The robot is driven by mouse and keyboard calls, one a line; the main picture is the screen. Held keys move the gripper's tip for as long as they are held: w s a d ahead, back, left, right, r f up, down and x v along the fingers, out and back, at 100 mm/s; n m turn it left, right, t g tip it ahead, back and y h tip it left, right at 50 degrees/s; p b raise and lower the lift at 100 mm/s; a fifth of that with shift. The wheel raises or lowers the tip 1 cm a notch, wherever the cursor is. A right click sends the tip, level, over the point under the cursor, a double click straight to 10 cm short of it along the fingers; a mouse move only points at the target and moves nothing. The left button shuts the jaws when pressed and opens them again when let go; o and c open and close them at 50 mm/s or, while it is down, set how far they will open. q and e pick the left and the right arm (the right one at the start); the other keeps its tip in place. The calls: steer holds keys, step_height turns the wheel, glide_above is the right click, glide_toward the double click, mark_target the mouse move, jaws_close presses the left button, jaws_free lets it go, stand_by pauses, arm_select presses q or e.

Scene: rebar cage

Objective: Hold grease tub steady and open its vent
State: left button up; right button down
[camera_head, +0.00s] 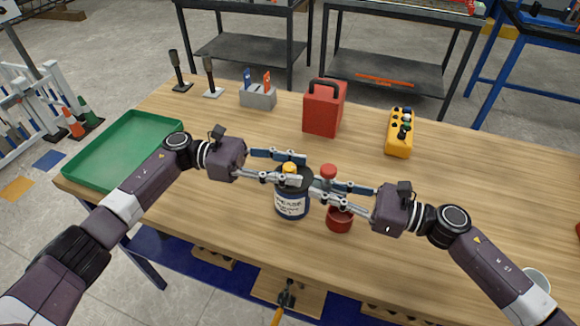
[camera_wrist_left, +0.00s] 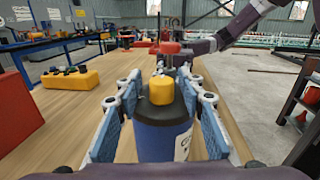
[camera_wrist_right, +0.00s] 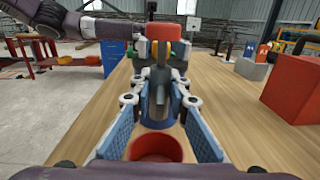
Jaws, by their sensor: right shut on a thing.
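The grease tub (camera_head: 292,207) is dark blue with a pale label, a dark lid and a yellow cap (camera_head: 289,168) on top. It stands upright on the table and fills the lower middle of the left wrist view (camera_wrist_left: 163,140). My left gripper (camera_head: 297,169) is open, with one finger on each side of the tub near its lid. My right gripper (camera_head: 318,188) is shut on a grey-stemmed tool with a red knob (camera_head: 328,171), right beside the tub. The stem shows between the fingertips in the right wrist view (camera_wrist_right: 160,88). The stem's lower end is hidden in the head view.
A red cup (camera_head: 339,221) stands on the table below my right fingers. A red canister (camera_head: 323,108), a yellow control box (camera_head: 399,135) and a grey holder (camera_head: 258,97) stand farther back. A green tray (camera_head: 112,165) lies at left. The table's right side is mostly clear.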

arm_select(q)
steer(key=w+a, duration=0.2)
steer(key=a, duration=1)
arm_select(e)
steer(key=c, duration=1.8)
jaws_free()
arm_select(q)
steer(key=shift+w+d, duration=0.1)
arm_select(e)
steer(key=shift+o, duration=0.2)
